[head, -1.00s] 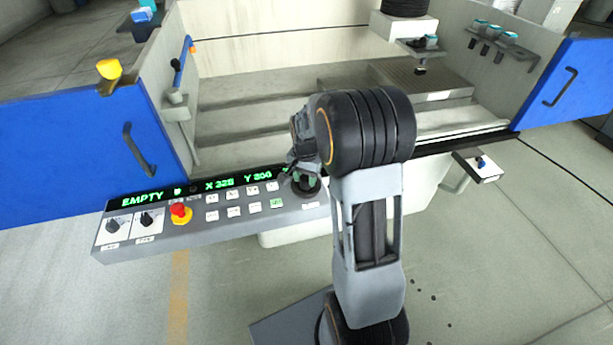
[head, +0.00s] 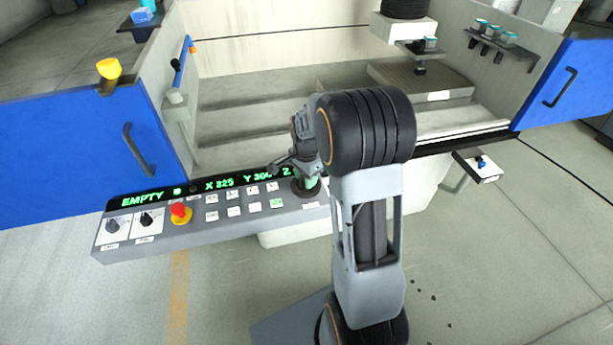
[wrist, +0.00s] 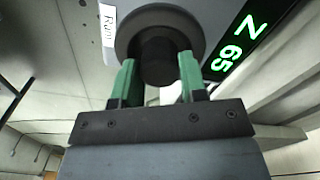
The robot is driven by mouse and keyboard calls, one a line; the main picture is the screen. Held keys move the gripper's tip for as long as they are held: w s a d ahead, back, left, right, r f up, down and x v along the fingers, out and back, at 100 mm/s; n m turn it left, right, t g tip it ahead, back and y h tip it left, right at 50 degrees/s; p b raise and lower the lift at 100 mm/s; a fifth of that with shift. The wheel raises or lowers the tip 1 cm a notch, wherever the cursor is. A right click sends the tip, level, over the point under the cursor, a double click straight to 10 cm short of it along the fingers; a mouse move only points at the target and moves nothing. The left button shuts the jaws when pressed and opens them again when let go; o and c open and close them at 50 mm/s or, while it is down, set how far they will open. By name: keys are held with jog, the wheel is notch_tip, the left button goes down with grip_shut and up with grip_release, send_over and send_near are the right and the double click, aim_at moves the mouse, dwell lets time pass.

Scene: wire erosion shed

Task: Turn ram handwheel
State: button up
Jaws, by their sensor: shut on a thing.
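The ram handwheel (wrist: 129,32) is a dark round disc with a black knob (wrist: 158,58) at its middle, and a white "Ram" label beside it in the wrist view. My gripper (wrist: 158,78) has its two green fingers on either side of the knob and is shut on it. In the head view the handwheel (head: 301,192) sits at the right end of the control panel, partly hidden by my gripper (head: 310,182). A green display (wrist: 238,44) beside the wheel reads Z 65 in the wrist view.
The grey control panel (head: 190,238) carries a red stop button (head: 180,212), dark knobs and several white keys. Blue doors (head: 85,150) stand open on both sides of the machine tank. A small bracketed box (head: 478,167) juts out at right.

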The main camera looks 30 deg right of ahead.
jog(key=o, duration=0.9)
jog(key=shift+o, duration=0.2)
jog(key=shift+r, duration=0.1)
notch_tip(320, 180, up, 14)
jog(key=shift+f, duration=0.2)
dwell(0.4)
